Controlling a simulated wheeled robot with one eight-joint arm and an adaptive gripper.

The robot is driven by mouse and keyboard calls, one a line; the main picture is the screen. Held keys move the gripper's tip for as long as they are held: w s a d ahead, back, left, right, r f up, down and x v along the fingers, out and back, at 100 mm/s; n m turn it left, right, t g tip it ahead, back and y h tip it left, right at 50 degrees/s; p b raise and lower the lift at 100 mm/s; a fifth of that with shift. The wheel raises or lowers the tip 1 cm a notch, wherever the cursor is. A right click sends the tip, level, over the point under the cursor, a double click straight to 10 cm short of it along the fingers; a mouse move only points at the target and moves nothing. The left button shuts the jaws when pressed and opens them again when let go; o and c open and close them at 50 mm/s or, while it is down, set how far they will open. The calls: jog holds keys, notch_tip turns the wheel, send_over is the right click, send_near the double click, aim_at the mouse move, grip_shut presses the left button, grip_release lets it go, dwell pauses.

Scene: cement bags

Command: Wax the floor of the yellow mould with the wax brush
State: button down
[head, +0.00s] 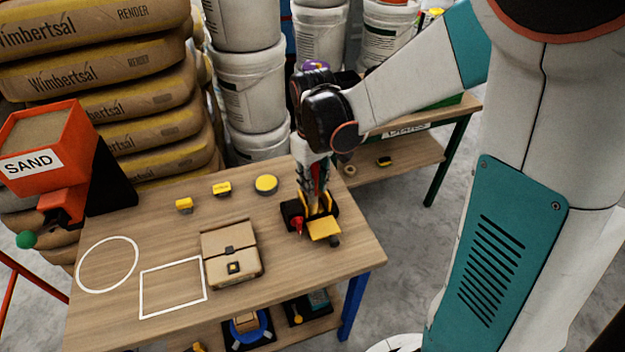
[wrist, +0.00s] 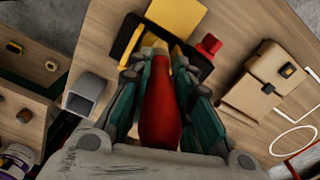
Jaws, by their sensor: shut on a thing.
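My gripper (head: 317,207) is low over the right part of the wooden table. In the wrist view my gripper (wrist: 160,62) is shut around the red handle of a brush (wrist: 160,108), which I take to be the wax brush. Its working end is mostly hidden between the fingers. A yellow block-like piece (head: 324,229), likely the yellow mould, sits at my fingertips, and it also shows in the wrist view (wrist: 176,18) with black parts around it. Its inside floor is not visible. I cannot tell whether the brush touches it.
A small red part (wrist: 208,45) sits beside the black parts. A tan latched box (head: 232,255) lies left of my gripper. Small yellow items (head: 222,189) and a round yellow one (head: 265,185) lie behind. The orange sand hopper (head: 45,140) stands far left. The table's front left, with white outlines, is clear.

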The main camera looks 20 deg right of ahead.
jog(key=shift+d, duration=0.35)
jog(key=shift+d, duration=0.35)
jog(key=shift+d, duration=0.2)
jog(key=shift+w, duration=0.2)
dwell(0.3)
jog(key=shift+w, duration=0.65)
jog(key=shift+a, duration=0.4)
jog(key=shift+a, duration=0.35)
jog(key=shift+a, duration=0.15)
